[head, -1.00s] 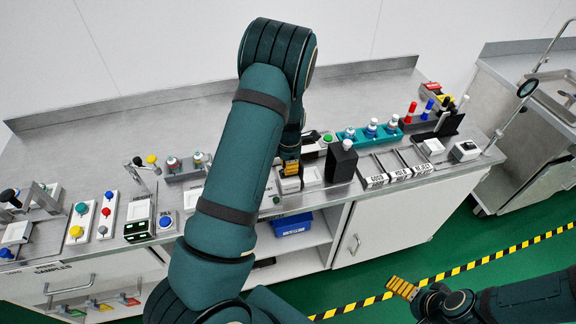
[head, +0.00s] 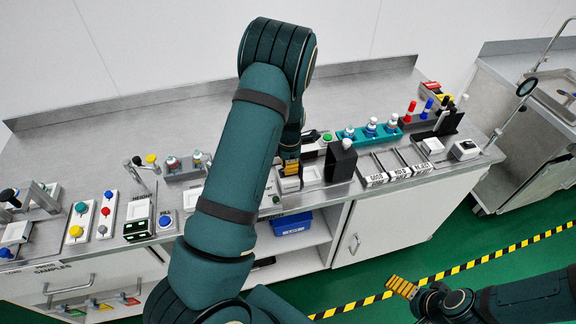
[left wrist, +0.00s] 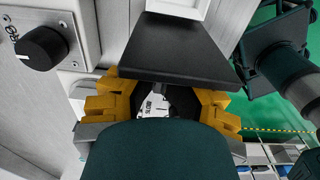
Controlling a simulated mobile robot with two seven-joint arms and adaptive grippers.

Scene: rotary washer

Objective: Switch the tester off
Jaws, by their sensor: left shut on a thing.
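My left gripper (head: 290,167) points down at the bench's front, just left of a tall black box (head: 341,161). In the left wrist view its yellow fingers (left wrist: 163,105) are closed around a dark, knob-like part (left wrist: 180,100). A black slab (left wrist: 180,50) lies just beyond the fingers. The arm and fingers hide most of the tester, so its switch position cannot be read. My right gripper (head: 402,288) hangs over the floor at lower right, apart from the bench; its finger gap cannot be made out.
A black rotary knob (left wrist: 40,48) on a pale panel stands left of the fingers in the wrist view. Labelled trays (head: 389,168) and a teal rack (head: 370,132) lie to the right. Button panels (head: 107,214) stand to the left. The rear bench top is clear.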

